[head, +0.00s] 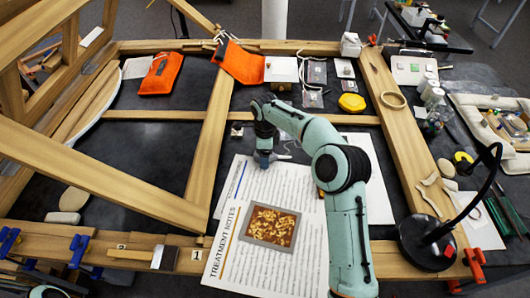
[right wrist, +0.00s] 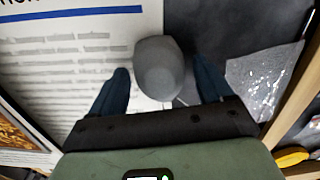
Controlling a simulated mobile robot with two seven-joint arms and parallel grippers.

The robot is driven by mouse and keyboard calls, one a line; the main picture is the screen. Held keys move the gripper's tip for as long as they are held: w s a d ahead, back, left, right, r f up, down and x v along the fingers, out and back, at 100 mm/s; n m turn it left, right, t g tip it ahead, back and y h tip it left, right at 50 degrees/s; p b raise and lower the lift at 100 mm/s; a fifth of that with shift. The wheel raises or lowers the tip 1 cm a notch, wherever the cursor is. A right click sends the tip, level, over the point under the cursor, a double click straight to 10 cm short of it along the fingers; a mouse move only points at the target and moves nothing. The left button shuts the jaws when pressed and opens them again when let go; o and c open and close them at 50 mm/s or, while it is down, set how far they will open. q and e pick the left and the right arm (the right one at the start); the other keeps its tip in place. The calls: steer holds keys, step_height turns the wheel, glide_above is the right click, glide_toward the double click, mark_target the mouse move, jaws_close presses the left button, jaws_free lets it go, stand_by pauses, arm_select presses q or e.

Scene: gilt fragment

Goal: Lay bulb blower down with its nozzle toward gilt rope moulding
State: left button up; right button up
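The bulb blower is a dark grey rounded bulb (right wrist: 163,66) in the right wrist view. It lies between the spread fingers of my right gripper (right wrist: 160,85), with a visible gap on each side. In the head view the right gripper (head: 263,158) is low over the upper part of the printed sheets and largely covers the bulb. I cannot clearly tell which way the nozzle points. I cannot identify the gilt rope moulding with certainty; a small brownish piece (head: 320,193) shows beside my right arm, partly hidden.
Treatment notes (head: 225,262) with a gilt photo (head: 270,227) lie under my right arm. A wooden frame (head: 205,150) crosses the dark table. A yellow object (head: 352,103), a ring (head: 393,100) and a black lamp (head: 428,243) stand around. The left panel (head: 150,150) is mostly bare.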

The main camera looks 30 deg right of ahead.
arm_select(q)
steer(key=w+r+p, duration=0.2)
steer(key=shift+r, duration=0.3)
arm_select(e)
step_height(320, 180, up, 12)
steer(key=shift+r, duration=0.2)
arm_select(q)
steer(key=shift+s, duration=0.15)
arm_select(e)
steer(key=shift+s+a+f, duration=0.1)
